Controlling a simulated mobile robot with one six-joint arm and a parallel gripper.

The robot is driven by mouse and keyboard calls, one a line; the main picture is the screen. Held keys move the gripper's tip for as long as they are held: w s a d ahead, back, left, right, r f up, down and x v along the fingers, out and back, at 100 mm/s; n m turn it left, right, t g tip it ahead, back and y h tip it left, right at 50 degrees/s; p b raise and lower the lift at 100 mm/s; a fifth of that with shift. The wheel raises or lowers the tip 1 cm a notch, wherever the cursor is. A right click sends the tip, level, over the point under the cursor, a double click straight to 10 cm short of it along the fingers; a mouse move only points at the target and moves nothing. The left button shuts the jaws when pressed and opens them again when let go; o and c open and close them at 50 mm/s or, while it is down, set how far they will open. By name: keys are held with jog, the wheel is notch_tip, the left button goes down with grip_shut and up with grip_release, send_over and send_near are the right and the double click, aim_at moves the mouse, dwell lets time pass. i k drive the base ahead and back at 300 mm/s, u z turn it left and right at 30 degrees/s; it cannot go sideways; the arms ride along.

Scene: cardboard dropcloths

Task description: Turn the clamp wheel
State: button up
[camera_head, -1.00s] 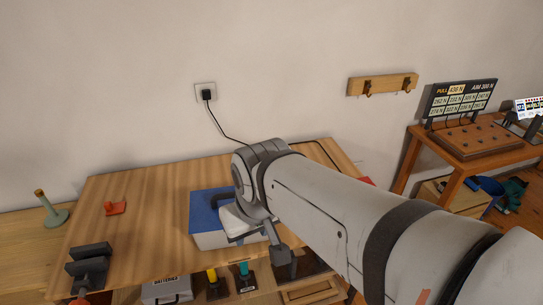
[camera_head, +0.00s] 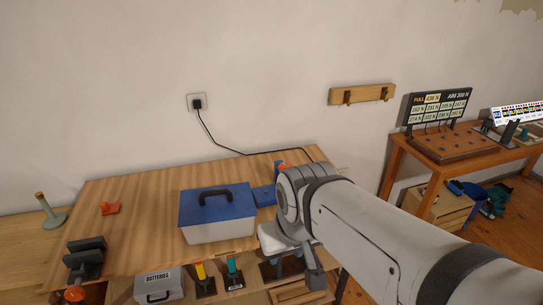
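A dark grey clamp (camera_head: 84,260) sits at the front left corner of the wooden workbench (camera_head: 130,215). A small orange-red round part, seemingly its wheel (camera_head: 75,294), shows below it near the bottom edge of the view. My arm comes in from the lower right. My gripper (camera_head: 290,262) is at the right part of the bench's front edge, far to the right of the clamp. It is partly hidden by my arm, and its fingers do not show clearly enough to tell open from shut.
A blue-lidded toolbox (camera_head: 218,215) stands mid-bench, between the clamp and my arm. A small red piece (camera_head: 109,208) lies behind the clamp. A batteries case (camera_head: 159,285) and tools with yellow (camera_head: 201,272) and teal (camera_head: 232,266) handles are below the front edge.

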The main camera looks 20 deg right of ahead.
aim_at(282, 165)
jog(key=z, duration=0.05)
jog(key=i, duration=1)
jog(key=z, duration=0.05)
